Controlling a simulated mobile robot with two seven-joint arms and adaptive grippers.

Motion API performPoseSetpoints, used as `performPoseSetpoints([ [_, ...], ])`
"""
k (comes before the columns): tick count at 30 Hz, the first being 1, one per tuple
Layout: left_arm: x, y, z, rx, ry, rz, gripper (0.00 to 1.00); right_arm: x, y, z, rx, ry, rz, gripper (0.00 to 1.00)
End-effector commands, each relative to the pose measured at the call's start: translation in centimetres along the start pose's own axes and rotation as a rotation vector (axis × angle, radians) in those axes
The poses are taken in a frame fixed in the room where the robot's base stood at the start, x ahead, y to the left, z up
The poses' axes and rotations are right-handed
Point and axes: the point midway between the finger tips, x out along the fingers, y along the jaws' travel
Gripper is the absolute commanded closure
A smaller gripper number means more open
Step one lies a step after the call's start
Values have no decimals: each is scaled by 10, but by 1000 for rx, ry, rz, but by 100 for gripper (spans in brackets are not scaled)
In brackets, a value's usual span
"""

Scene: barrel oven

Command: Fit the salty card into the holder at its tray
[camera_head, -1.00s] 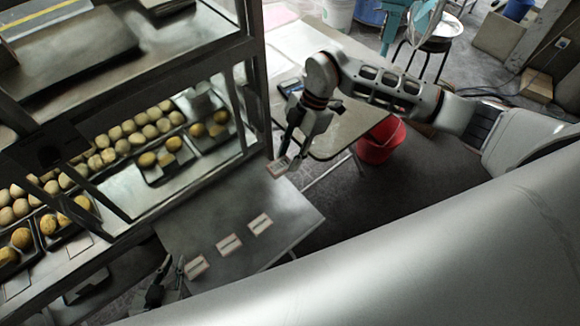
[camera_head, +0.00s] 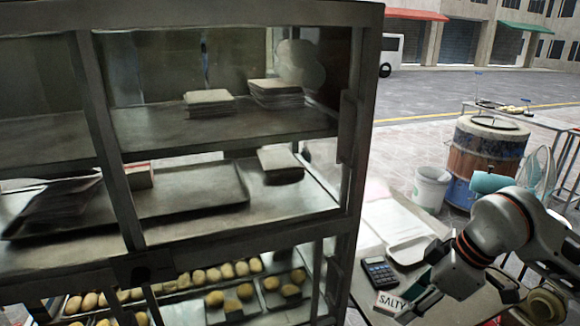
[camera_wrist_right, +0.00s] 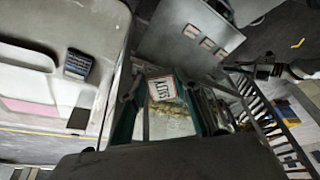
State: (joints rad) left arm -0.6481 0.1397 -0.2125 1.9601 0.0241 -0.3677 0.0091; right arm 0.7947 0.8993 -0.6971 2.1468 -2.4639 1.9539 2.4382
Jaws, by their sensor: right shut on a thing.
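The salty card (camera_head: 390,303), white with a reddish border and "SALTY" on it, is in my right gripper (camera_head: 406,300) at the lower right of the head view, right of the cabinet. In the right wrist view the card (camera_wrist_right: 165,87) sits between the fingers of my right gripper (camera_wrist_right: 165,104), which is shut on it. Bread trays (camera_head: 208,317) stand on the cabinet's lower shelf, cut by the lower edge of the head view. Small dark pieces on them may be holders; I cannot tell which is salty's. My left gripper (camera_wrist_right: 262,72) shows small in the wrist view, its opening unclear.
The cabinet post (camera_head: 358,150) stands between the card and the shelves. A calculator (camera_head: 380,270) lies on the side table near my right gripper. In the wrist view, several other cards (camera_wrist_right: 207,43) lie on a grey table (camera_wrist_right: 170,35).

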Motion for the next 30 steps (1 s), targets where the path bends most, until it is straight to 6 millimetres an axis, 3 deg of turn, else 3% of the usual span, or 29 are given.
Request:
performPoseSetpoints([
  [7, 0, 0, 0, 0, 0, 0, 85, -20, -2, 4, 96, 9, 43, 88],
  [30, 0, 0, -1, 0, 2, 0, 85, -20, -2, 3, 96, 10, 43, 88],
])
